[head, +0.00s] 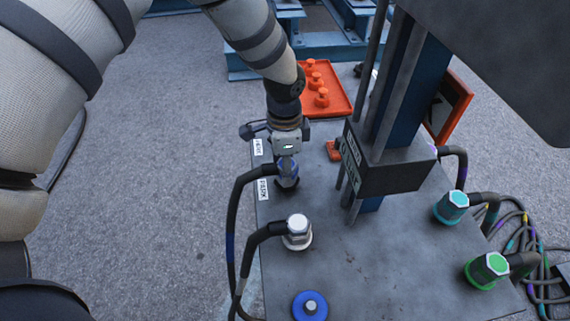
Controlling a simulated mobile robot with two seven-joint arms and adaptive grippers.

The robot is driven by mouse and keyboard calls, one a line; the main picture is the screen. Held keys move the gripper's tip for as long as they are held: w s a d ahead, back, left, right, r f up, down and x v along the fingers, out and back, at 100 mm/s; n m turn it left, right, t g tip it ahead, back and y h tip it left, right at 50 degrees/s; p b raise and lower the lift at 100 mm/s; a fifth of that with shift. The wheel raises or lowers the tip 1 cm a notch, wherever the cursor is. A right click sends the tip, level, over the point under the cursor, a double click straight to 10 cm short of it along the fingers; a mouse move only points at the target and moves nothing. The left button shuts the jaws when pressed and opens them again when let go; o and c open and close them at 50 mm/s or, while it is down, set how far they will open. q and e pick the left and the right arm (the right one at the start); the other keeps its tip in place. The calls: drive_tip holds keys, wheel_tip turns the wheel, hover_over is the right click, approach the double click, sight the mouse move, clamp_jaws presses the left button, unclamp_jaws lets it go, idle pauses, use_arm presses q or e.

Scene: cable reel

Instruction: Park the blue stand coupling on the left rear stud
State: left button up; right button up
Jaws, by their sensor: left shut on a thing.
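My left gripper (287,153) points down at the left rear part of the grey plate (375,265). It is shut on the blue coupling (288,176), which looks upright. A black cable with a blue band (230,246) runs from the coupling down the plate's left side. The coupling is beside the white labels (263,189) on the left edge. The left rear stud is not visible, hidden by the coupling and gripper. I cannot tell whether the coupling touches the plate or is seated on a stud. My right gripper is not in view.
A silver coupling (298,233) stands in front, with a blue-ringed stud (310,306) nearer. Teal (451,207) and green (488,270) couplings stand at right. A column box (388,172) rises mid-plate. Behind are an orange block (333,151) and tray (337,99) with orange caps.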

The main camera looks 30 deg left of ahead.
use_arm(q)
drive_tip(key=shift+f, duration=0.1)
drive_tip(key=o, duration=1.3)
drive_tip(key=shift+o, duration=0.2)
wheel_tip(320, 180, up, 12)
